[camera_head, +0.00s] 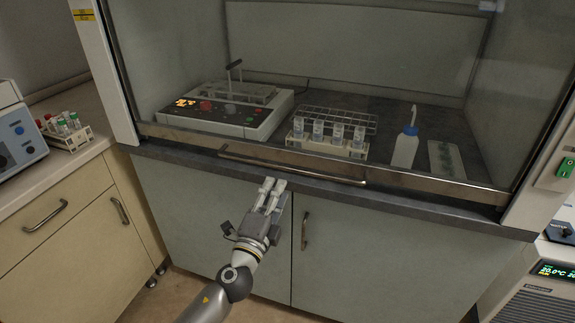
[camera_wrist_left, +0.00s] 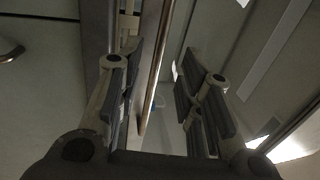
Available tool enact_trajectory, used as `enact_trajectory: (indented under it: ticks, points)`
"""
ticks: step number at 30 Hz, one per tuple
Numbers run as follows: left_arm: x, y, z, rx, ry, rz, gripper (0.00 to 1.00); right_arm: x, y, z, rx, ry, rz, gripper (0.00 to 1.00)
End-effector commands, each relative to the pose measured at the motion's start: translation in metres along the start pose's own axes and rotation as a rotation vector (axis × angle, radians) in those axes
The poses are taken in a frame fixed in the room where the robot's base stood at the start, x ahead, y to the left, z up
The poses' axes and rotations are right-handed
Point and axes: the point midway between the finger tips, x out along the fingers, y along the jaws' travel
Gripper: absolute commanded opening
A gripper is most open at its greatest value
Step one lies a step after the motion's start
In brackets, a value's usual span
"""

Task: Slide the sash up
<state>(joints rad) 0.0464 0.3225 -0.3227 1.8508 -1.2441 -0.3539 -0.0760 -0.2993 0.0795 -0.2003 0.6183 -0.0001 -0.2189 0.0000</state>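The clear sash (camera_head: 350,100) of the fume hood is down, its metal bottom rail (camera_head: 420,183) close to the dark sill. A long bar handle (camera_head: 300,175) runs along the front of the rail. My left gripper (camera_head: 273,184) is in front of the lower cabinet, with its fingertips just below the handle. In the left wrist view my left gripper (camera_wrist_left: 158,80) is open, and the handle (camera_wrist_left: 155,60) shows in the gap between its fingers, nearer the left finger. I cannot tell whether the bar is between the fingertips or beyond them. My right gripper is not in view.
Behind the sash stand a hotplate device (camera_head: 228,108), a rack of vials (camera_head: 328,142), a wire rack (camera_head: 340,119) and a wash bottle (camera_head: 405,148). Below are cabinet doors with a handle (camera_head: 304,231). A tube rack (camera_head: 68,134) stands on the left counter.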

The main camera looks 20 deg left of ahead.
Motion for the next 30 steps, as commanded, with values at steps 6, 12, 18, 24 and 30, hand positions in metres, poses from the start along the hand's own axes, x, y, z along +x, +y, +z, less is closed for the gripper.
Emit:
enact_trajectory:
  ticks: [6, 12, 18, 24, 30]
  points:
    - [0.043, -0.003, 0.0, -0.001, -0.001, -0.002, 0.34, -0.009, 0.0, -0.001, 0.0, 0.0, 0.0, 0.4]
    - [0.073, -0.001, 0.0, -0.002, 0.0, -0.001, 0.34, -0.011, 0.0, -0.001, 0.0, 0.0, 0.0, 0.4]
    - [0.086, -0.001, -0.001, -0.003, 0.0, 0.0, 0.34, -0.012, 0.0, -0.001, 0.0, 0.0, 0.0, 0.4]
    - [0.087, 0.0, -0.001, -0.004, 0.0, 0.0, 0.34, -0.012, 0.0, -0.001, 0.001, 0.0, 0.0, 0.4]
    - [0.087, -0.001, 0.0, -0.004, 0.0, 0.0, 0.2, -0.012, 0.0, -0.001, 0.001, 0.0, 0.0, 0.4]
